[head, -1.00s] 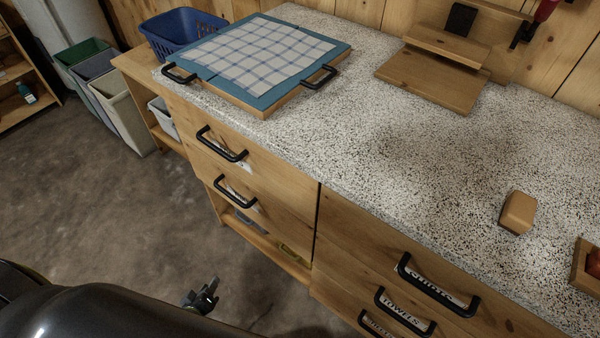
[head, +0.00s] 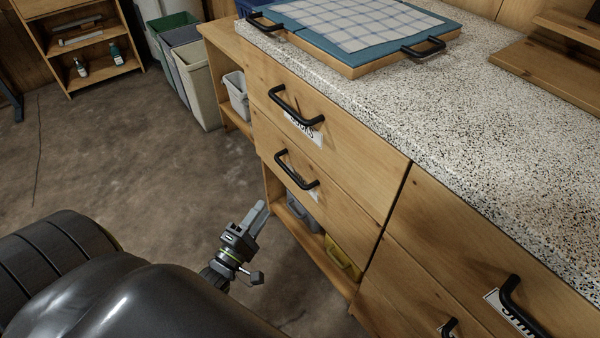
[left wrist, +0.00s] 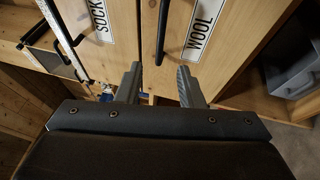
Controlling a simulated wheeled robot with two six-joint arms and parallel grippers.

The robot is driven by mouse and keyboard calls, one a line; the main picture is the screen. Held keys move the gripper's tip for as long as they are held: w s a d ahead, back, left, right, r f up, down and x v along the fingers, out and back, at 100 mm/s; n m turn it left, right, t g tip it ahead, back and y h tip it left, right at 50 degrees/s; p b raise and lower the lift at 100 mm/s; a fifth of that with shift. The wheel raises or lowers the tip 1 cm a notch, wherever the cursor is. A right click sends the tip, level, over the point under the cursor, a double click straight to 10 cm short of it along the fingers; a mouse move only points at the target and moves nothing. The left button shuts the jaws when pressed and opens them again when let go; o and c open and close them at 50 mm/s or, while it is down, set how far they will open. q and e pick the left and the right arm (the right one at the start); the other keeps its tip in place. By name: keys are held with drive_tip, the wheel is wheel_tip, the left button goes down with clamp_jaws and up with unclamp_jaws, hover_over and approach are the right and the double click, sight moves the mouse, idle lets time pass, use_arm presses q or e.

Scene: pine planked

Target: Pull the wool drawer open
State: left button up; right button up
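The wool drawer (head: 345,192) is the lower closed drawer of the left wooden unit, under the socks drawer (head: 340,130). Its black bar handle (head: 297,168) runs across a label that I cannot read in the head view. In the left wrist view the label WOOL (left wrist: 201,28) is readable beside the black handle (left wrist: 163,30). My left gripper (head: 258,214) is below and in front of that handle, apart from it. In the left wrist view its two fingers (left wrist: 160,80) are spread with nothing between them, and the handle lies ahead of the gap. My right gripper is not in view.
The speckled counter (head: 400,105) juts above the drawers. A blue-framed tray with a checked cloth (head: 355,20) sits on it. An open shelf below holds a grey bin (head: 302,208) and a yellow bin (head: 340,256). Floor (head: 140,165) is clear to the left.

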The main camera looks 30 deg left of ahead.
sight(289, 170)
use_arm(q)
drive_tip(key=w, duration=0.4)
drive_tip(key=w+r, duration=0.1)
drive_tip(key=w, duration=0.4)
drive_tip(key=w+r, duration=0.1)
drive_tip(key=w, duration=0.4)
drive_tip(key=shift+a+r, duration=0.1)
drive_tip(key=shift+r, duration=0.1)
clamp_jaws()
drive_tip(key=shift+s, duration=0.1)
